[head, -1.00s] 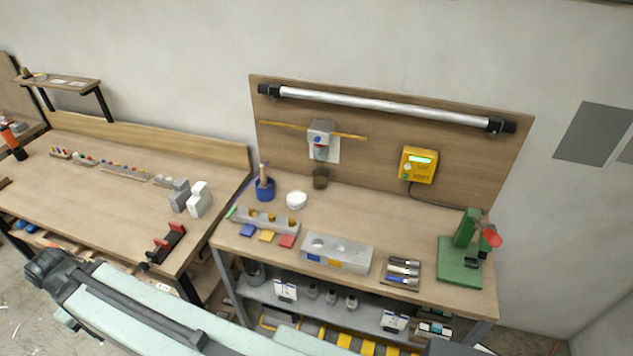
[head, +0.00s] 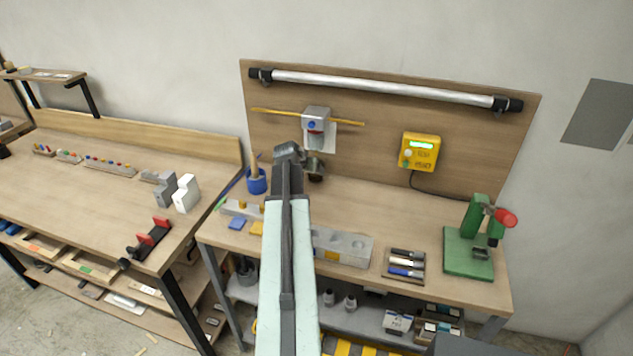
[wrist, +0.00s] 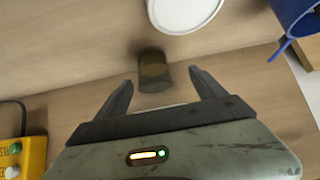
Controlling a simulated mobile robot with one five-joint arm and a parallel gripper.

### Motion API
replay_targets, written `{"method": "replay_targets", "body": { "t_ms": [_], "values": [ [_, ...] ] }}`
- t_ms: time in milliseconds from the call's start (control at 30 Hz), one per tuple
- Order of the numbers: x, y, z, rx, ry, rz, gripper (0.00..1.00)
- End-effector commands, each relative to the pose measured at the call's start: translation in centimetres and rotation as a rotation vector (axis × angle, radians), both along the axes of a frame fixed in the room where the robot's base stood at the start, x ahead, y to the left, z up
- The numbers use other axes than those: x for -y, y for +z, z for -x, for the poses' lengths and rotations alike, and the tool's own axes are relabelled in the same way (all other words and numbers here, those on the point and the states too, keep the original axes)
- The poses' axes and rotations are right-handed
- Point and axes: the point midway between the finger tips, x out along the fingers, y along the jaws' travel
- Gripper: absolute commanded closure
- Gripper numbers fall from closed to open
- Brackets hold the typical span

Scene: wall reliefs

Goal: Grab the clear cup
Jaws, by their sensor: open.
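A small see-through cup, looking brownish against the wood, stands on the workbench by the back panel. In the wrist view the cup (wrist: 153,68) lies ahead of my gripper (wrist: 160,80), between the two spread fingertips, with bare wood showing on either side of it. In the head view my gripper (head: 307,163) is over the back of the bench, and only a bit of the cup (head: 316,178) shows past it. My gripper is open and holds nothing. I cannot tell the exact gap between fingers and cup.
A white round dish (wrist: 183,8) and a blue holder (wrist: 296,15) are near the cup. A wall dispenser (head: 316,121) hangs above it. A yellow box (head: 419,152) is on the panel, a green press (head: 473,240) at the right.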

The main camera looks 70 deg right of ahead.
Motion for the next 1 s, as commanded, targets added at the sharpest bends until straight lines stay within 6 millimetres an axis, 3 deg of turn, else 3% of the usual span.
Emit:
{"method": "replay_targets", "body": {
  "t_ms": [133,300,467,767,1000],
  "values": [
    [0.6,-0.2,0.5,0.009,-0.006,0.005,0.19],
    [2.0,-2.0,0.2,0.008,-0.002,0.003,0.19],
    [2.1,-2.1,0.0,0.007,0.001,0.003,0.19],
    [5.3,-5.8,0.2,0.006,0.004,0.002,0.19],
    [5.4,-5.6,0.2,0.006,0.005,0.002,0.19]
  ]
}}
